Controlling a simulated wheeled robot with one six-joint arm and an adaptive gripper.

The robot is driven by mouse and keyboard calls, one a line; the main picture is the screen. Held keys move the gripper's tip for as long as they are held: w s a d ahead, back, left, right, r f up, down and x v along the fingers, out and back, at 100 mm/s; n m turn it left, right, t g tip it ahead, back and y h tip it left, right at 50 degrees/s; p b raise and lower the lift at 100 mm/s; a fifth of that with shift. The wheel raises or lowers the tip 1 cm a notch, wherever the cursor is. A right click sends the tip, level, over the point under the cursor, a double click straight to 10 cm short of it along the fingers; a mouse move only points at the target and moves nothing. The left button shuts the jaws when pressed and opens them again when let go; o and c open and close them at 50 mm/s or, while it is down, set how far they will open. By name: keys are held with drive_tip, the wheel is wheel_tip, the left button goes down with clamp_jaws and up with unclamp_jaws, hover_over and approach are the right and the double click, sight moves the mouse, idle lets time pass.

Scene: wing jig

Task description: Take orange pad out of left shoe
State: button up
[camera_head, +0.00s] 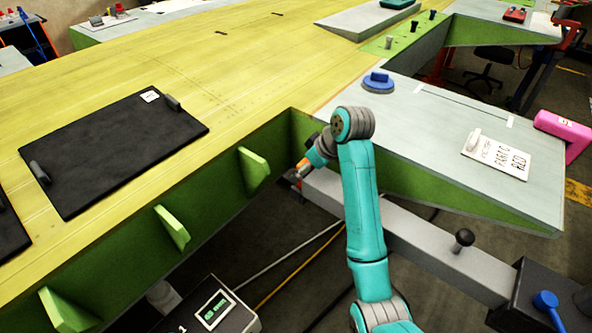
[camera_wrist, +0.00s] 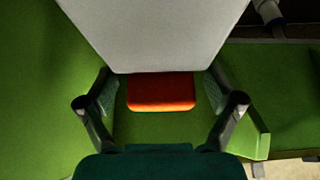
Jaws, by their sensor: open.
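In the wrist view an orange pad (camera_wrist: 162,91) shows as a rounded block against the edge of a pale grey part (camera_wrist: 155,35), with green surface around it. I cannot tell whether this grey part is the left shoe, or how deep the pad sits. My gripper (camera_wrist: 161,94) is open, with one finger on each side of the pad and visible gaps between. In the head view my gripper (camera_head: 298,173) is by the inner green corner of the wing, near the left end of a grey beam.
The grey beam (camera_head: 430,243) runs right from my gripper, with a black knob (camera_head: 463,238) on it. Green ribs (camera_head: 255,170) stick out of the wing's side. A black mat (camera_head: 115,150) lies on the yellow-green wing top. Cables cross the floor below.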

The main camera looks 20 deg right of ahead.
drive_tip(key=shift+f, duration=0.15)
drive_tip(key=c, duration=1.3)
